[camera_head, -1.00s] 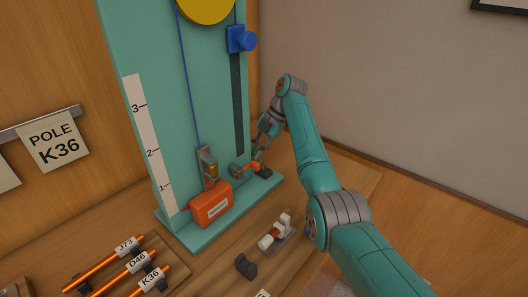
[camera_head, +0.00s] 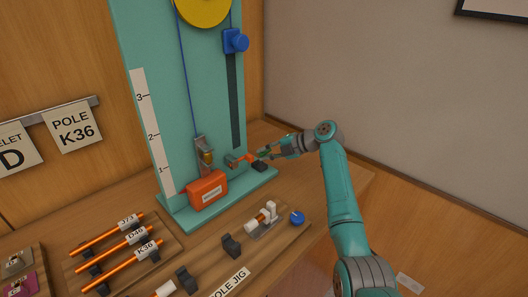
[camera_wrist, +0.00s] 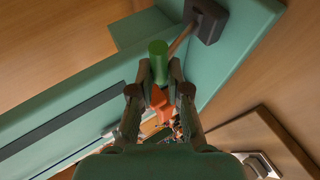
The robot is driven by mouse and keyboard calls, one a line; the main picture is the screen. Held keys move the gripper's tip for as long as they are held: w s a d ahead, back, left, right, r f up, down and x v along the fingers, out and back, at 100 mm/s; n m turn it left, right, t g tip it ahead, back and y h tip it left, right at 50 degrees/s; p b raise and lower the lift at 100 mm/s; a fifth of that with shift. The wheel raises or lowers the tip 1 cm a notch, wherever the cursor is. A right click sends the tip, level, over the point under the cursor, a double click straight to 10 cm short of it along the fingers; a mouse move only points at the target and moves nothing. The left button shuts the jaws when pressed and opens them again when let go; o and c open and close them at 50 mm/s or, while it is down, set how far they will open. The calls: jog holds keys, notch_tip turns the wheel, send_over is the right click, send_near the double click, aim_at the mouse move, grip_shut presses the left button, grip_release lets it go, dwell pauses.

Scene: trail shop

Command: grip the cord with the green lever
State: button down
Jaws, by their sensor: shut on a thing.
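The green lever's cylindrical grip (camera_wrist: 158,55) sits between the fingertips of my gripper (camera_wrist: 158,78) in the wrist view, and the gripper is shut on it. A thin rod joins the lever to a dark block. In the head view my gripper (camera_head: 270,152) is at the lower right of the teal board (camera_head: 170,110), and its fingers mostly hide the lever. The blue cord (camera_head: 189,75) runs from the yellow pulley (camera_head: 203,8) down to a metal clamp (camera_head: 205,152). An orange block (camera_head: 207,190) stands at the board's foot, below the clamp. The clamp's jaws are too small to judge.
In front lie orange poles (camera_head: 115,240) on a rack and a pole jig (camera_head: 230,262) with dark supports. The bench right of the board is mostly clear.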

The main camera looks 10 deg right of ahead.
jog(key=shift+d+f+t, duration=0.1)
jog(key=shift+d+t, duration=0.2)
jog(key=shift+d, duration=0.15)
jog(key=c, duration=1.1)
grip_release()
jog(key=shift+c, duration=0.2)
jog(key=v, duration=1.2)
jog(key=shift+f, duration=0.1)
